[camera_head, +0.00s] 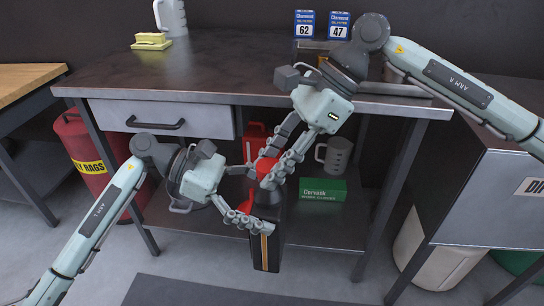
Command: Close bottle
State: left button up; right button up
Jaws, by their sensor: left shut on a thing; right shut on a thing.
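A dark bottle (267,246) with an orange stripe is held upright in front of the workbench. My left gripper (258,219) is shut on the bottle's upper body from the left. A red cap (266,166) is at the top of the bottle. My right gripper (268,176) comes down from the upper right and is shut on the red cap. The fingers partly hide the cap and the bottle's neck, so I cannot tell whether the cap is seated on the neck.
The metal workbench (215,70) stands behind the grippers, its front edge close to my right arm. Its lower shelf holds a green box (323,190), a grey jug (334,156) and a red container (256,138). A red rags bin (88,150) stands at left.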

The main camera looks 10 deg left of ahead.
pick_arm(q)
jog(key=shift+r, duration=0.15)
pick_arm(e)
jog(key=shift+f, duration=0.6)
dwell(0.3)
